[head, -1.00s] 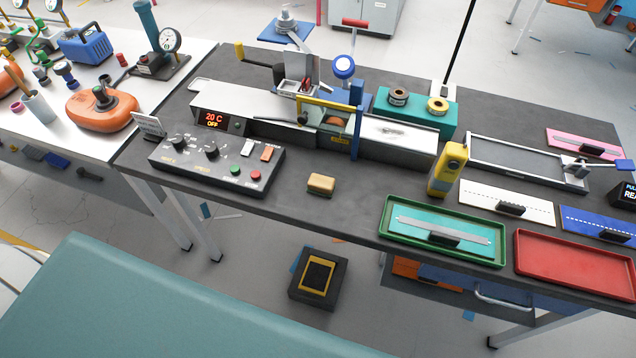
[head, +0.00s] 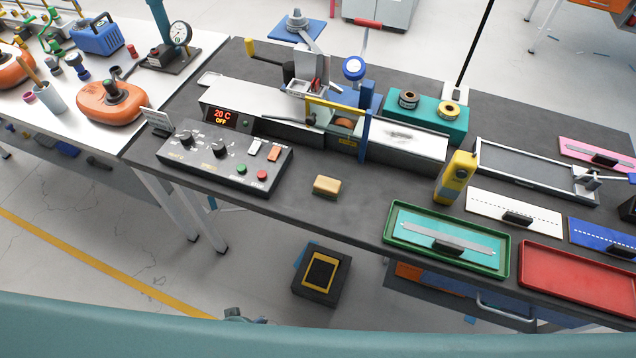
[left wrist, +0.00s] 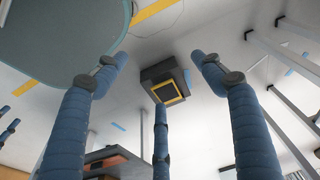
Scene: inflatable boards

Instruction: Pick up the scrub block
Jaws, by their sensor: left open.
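The scrub block appears to be the small tan block (head: 327,186) lying on the dark bench top (head: 290,212), near its front edge, in the head view. It is right of the control panel and left of the green tray. My left gripper (left wrist: 160,75) shows in the left wrist view with its blue segmented fingers spread and nothing between them. Beyond the fingers are the floor and a dark box. The tan block is not visible in the wrist view. My right gripper is not in view.
A control panel (head: 222,163), a yellow handheld device (head: 455,178), a green tray (head: 395,236) and a red tray (head: 580,280) surround the block's area. The long machine (head: 400,152) stands behind it. A dark box (head: 322,274) with a yellow frame is on the floor below.

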